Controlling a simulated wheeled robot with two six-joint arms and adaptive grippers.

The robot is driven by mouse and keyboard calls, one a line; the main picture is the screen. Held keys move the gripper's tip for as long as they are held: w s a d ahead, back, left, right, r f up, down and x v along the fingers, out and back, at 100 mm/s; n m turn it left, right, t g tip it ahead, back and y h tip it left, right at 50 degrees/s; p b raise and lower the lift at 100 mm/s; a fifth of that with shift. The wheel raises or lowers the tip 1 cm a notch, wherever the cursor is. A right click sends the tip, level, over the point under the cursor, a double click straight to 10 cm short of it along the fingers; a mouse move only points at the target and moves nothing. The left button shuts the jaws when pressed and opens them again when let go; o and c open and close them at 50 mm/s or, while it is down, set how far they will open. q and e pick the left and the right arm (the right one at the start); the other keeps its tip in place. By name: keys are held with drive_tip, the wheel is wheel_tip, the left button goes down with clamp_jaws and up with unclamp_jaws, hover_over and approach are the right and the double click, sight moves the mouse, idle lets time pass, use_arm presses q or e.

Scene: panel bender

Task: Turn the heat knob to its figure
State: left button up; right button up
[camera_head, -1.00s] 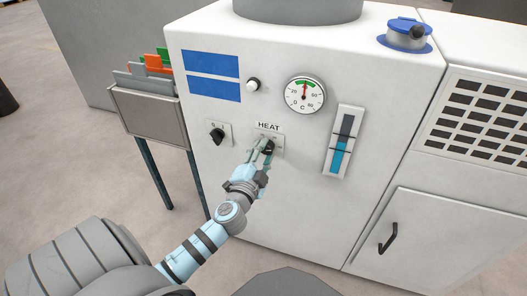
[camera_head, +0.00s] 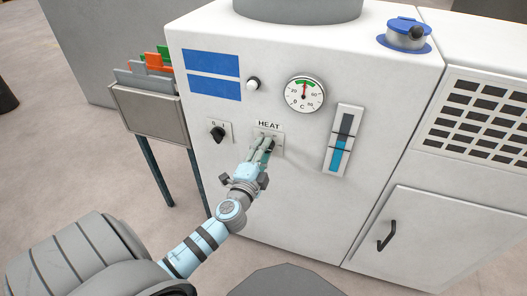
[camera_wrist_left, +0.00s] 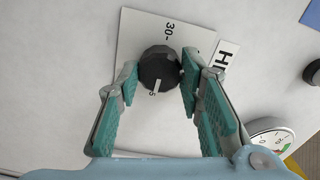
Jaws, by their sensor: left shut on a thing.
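The heat knob (camera_wrist_left: 158,68) is round and black with a white pointer line, on a pale plate (camera_wrist_left: 128,50) under the HEAT label (camera_head: 268,125). In the left wrist view its pointer faces down the picture, beside a partly hidden marking that ends in 5. A 30 mark (camera_wrist_left: 168,32) shows on the opposite side. My left gripper (camera_head: 266,147) is shut on the knob, with one teal finger on each side of it in the wrist view. In the head view the fingers hide much of the knob. My right gripper is not in view.
A round gauge (camera_head: 304,95) above right has its needle up in the green band. A black switch (camera_head: 217,133) sits left of the plate, a white button (camera_head: 253,84) above, and a blue level strip (camera_head: 343,141) to the right. A file rack (camera_head: 150,112) stands left.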

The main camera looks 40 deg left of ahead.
use_arm(q)
drive_tip(key=shift+f, duration=0.1)
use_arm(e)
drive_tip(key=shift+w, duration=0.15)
use_arm(q)
drive_tip(key=o, duration=1)
drive_tip(key=shift+c, duration=0.2)
drive_tip(key=shift+o, duration=1)
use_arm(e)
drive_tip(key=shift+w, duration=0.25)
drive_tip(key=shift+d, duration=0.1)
use_arm(q)
drive_tip(key=v, duration=1.2)
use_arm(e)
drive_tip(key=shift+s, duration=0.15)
